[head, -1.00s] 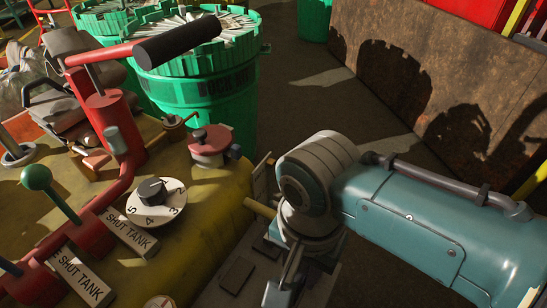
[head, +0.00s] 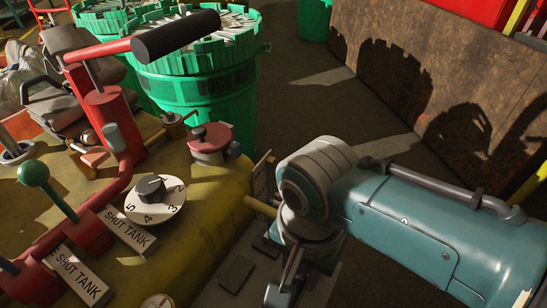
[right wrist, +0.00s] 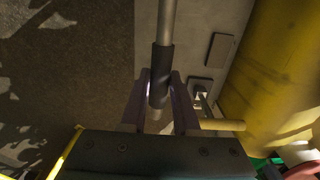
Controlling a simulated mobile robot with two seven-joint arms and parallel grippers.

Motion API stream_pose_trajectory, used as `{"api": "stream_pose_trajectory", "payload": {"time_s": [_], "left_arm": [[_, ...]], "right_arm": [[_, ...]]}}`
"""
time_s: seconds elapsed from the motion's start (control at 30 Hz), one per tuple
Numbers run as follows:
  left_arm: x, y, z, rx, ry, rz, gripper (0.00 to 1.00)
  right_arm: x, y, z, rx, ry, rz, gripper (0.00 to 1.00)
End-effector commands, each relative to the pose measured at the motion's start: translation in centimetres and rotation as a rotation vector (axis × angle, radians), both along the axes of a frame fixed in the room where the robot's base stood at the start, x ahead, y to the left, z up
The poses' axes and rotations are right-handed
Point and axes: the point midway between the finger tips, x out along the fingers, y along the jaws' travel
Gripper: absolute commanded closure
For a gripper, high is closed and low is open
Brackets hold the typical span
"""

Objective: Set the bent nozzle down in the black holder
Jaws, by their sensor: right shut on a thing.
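My right gripper (right wrist: 159,108) is shut on the dark sleeve of a straight grey tube, which I take for the bent nozzle (right wrist: 160,78). The tube runs up out of the right wrist view, and no bend shows. In the head view my right arm comes in from the right and its wrist (head: 279,293) points down past the bottom edge, so the fingers and nozzle are hidden there. Dark square plates lie on the grey panel beside the yellow tank; one shows in the right wrist view (right wrist: 219,50). I cannot tell whether they belong to the black holder. My left gripper is not in view.
The yellow tank (head: 215,192) carries a red pipe and lever with a black grip (head: 176,35), a numbered dial (head: 170,204) and a red cap (head: 210,138). A short yellow bar (head: 260,206) sticks out near my wrist. Green drums (head: 215,95) stand behind.

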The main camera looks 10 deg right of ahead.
Motion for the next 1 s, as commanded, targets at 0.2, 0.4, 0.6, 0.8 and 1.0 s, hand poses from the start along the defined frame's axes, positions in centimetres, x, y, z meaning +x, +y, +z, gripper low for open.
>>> {"api": "stream_pose_trajectory", "payload": {"time_s": [0.2, 0.4, 0.6, 0.8, 1.0], "left_arm": [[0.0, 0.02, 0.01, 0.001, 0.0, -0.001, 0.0], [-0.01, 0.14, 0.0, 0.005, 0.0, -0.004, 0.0], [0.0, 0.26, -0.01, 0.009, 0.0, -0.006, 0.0], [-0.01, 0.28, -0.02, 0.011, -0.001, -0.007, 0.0], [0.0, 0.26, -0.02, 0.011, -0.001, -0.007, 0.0]], "right_arm": [[0.07, 0.03, 0.04, 0.001, -0.002, 0.0, 1.0], [0.07, 0.02, 0.04, 0.0, -0.001, 0.0, 0.58], [0.04, 0.0, 0.02, 0.0, -0.001, 0.0, 0.36], [-0.03, -0.02, -0.04, -0.001, 0.001, -0.001, 0.34], [-0.02, -0.02, -0.03, -0.001, 0.001, -0.001, 0.11]]}}
